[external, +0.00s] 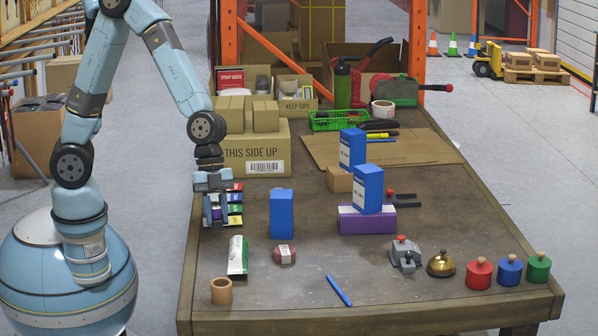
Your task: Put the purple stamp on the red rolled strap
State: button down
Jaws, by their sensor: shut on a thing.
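My gripper (213,222) points down at the left part of the table, over a row of small coloured items. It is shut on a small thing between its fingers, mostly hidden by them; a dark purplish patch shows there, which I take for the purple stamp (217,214). I cannot tell whether it is clear of the table. The red rolled strap (285,255) lies flat on the table to the right of and nearer than my gripper, with a pale label on it. Nothing rests on the strap.
A blue box (282,214) stands just behind the strap. A purple box (366,220) carries another blue box (368,188). Open table lies right of the strap, around a blue pen (339,290).

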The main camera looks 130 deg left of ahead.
jog(key=s+a+r+n, duration=0.25)
jog(key=s+a, duration=0.35)
jog(key=a, duration=0.6)
send_near(289, 255)
jog(key=shift+w+d+f+m+y, duration=0.4)
jog(key=shift+w+d+f, duration=0.15)
jog(key=shift+d+f, duration=0.1)
jog(key=shift+w+f, duration=0.2)
jog(key=shift+f, duration=1.5)
jog(key=shift+f, duration=0.1)
jog(key=c, duration=0.8)
grip_release()
jog(key=shift+c, duration=0.2)
jog(key=shift+a, duration=0.1)
